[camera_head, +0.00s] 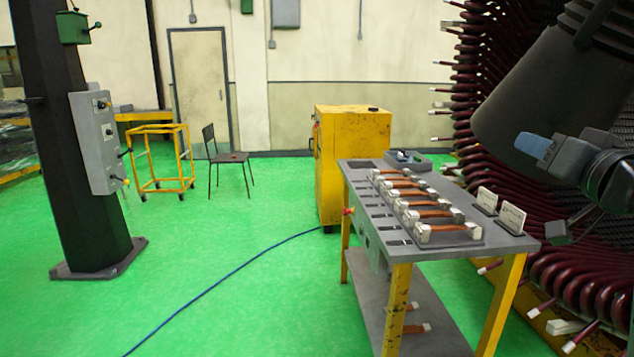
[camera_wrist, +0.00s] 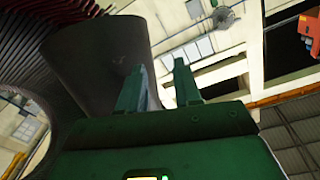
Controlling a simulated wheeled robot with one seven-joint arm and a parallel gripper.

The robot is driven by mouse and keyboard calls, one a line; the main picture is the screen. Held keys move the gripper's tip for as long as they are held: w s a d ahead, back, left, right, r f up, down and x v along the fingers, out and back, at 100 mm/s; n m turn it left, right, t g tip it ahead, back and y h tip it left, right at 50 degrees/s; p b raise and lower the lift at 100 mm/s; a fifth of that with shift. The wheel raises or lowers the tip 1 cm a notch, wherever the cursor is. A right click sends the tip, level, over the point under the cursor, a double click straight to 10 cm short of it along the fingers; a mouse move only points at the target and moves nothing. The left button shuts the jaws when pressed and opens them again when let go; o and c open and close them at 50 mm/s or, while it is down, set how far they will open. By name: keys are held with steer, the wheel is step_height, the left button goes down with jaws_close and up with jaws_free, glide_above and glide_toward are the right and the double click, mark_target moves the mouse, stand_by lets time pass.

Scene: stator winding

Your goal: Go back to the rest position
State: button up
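My gripper (camera_wrist: 160,82) shows in the wrist view as a green body with two upright fingers. The fingers are apart and nothing is between them. A dark grey rounded form is behind the left finger; I cannot tell what it is. In the head view my arm enters at the upper right, in front of the stator (camera_head: 475,75) with its dark red coils. I cannot make out the gripper fingers clearly there. The arm is above and to the right of the work table (camera_head: 375,205).
Several copper-coloured pieces with pale ends (camera_head: 432,214) lie on the table, beside two white cards (camera_head: 512,215) and a grey tray (camera_head: 408,160). A yellow cabinet (camera_head: 352,150) stands behind. A dark column (camera_head: 70,150) stands left. A blue cable (camera_head: 215,283) crosses the open green floor.

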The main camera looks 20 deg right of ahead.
steer(key=s+a+f+n+y, duration=0.1)
steer(key=s+a+f, duration=0.3)
steer(key=a+f, duration=0.3)
steer(key=s+a+f+g, duration=0.1)
steer(key=s+a+f, duration=0.3)
steer(key=f, duration=0.6)
steer(key=s+a+f+n+y, duration=0.1)
steer(key=s+a+f, duration=0.3)
steer(key=a+f, duration=0.3)
steer(key=s+a+f+n+y, duration=0.1)
steer(key=s+a, duration=0.1)
steer(key=s, duration=0.6)
steer(key=s+a+f+n+g+y, duration=0.1)
steer(key=s+a+f+n, duration=0.1)
steer(key=s, duration=0.6)
steer(key=s+a+f+n+y, duration=0.1)
steer(key=s+a, duration=0.3)
steer(key=s, duration=0.4)
steer(key=shift+f+n+g, duration=0.4)
steer(key=shift+f+n, duration=0.2)
steer(key=shift+a, duration=0.1)
